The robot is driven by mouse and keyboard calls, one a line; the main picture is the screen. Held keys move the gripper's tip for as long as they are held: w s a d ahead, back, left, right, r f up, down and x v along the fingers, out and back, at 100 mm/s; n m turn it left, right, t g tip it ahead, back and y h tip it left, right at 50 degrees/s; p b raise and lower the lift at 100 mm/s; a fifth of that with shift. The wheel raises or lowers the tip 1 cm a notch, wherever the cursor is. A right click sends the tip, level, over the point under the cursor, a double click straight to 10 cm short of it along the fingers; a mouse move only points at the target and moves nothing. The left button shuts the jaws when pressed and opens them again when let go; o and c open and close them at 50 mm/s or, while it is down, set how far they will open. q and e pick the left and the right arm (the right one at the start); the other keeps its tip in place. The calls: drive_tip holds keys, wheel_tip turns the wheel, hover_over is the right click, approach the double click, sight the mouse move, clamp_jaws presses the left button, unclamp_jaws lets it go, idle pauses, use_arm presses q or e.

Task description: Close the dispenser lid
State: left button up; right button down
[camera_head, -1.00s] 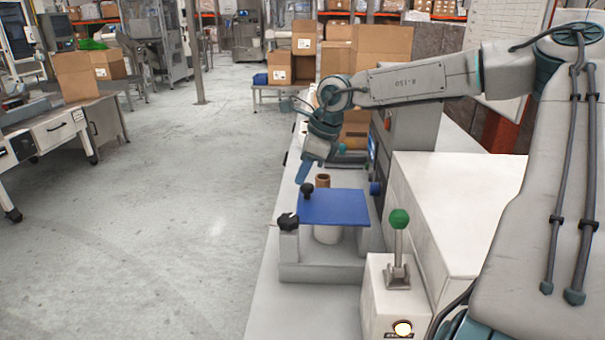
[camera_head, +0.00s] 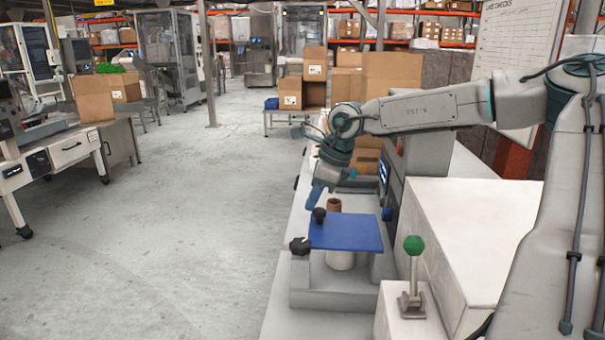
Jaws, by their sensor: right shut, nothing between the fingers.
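The dispenser (camera_head: 335,299) is a grey stand near the front of the pale bench. Its lid looks to be the flat blue plate (camera_head: 350,234), which lies roughly level above a white cylinder (camera_head: 340,260). A black knob (camera_head: 319,215) stands at the plate's far left corner. My right gripper (camera_head: 314,198) points down just above and behind that knob. It is shut and empty; whether it touches the knob I cannot tell. My left gripper is not in view.
A black star knob (camera_head: 300,245) sits at the stand's left side. A brown tube (camera_head: 334,205) stands behind the plate. A green-topped lever (camera_head: 413,246) and a large white box (camera_head: 465,225) are to the right. Open floor lies left of the bench.

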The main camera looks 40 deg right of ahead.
wheel_tip(320, 180, up, 4)
drive_tip(key=shift+a+r+p, duration=0.1)
drive_tip(key=shift+p, duration=0.9)
use_arm(q)
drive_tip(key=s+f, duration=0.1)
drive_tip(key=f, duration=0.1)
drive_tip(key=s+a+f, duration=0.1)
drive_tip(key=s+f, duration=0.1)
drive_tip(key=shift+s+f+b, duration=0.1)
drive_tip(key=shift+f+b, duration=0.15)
drive_tip(key=shift+b, duration=0.05)
use_arm(e)
drive_tip(key=w+a+r, duration=0.3)
drive_tip(key=r, duration=0.5)
drive_tip(key=shift+w+a, duration=0.15)
drive_tip(key=shift+a, duration=0.1)
drive_tip(key=shift+r, duration=0.1)
